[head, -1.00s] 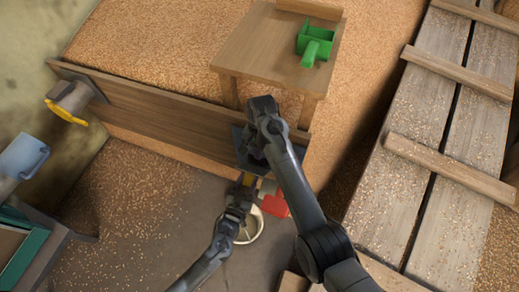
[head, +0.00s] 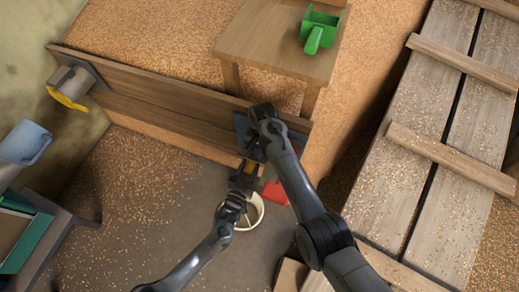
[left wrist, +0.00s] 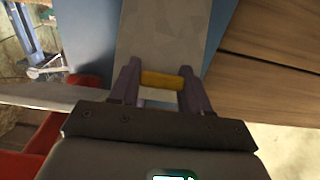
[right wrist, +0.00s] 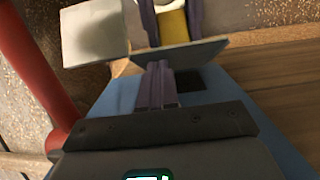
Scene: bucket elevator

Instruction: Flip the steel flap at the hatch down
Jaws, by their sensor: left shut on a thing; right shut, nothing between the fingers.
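The hatch is a blue plate (head: 241,128) at the right end of a wooden board. In the left wrist view my left gripper (left wrist: 162,82) is shut on a yellow bar (left wrist: 162,79) at the edge of a grey steel plate (left wrist: 160,38). In the right wrist view a thin grey steel plate (right wrist: 178,52) stands by the hatch opening, beside my right gripper (right wrist: 156,68), which is shut and empty. Its tips are at or very near this plate; contact is unclear. I cannot tell which plate is the flap. My right arm hides much of the hatch in the head view.
A red part (head: 276,192) and a round pale bucket (head: 248,213) are close beside my left gripper. A wooden stand with a green scoop (head: 318,30) is behind the board (head: 150,103). Planks lie at right. Grain-strewn floor (head: 140,215) is open at left.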

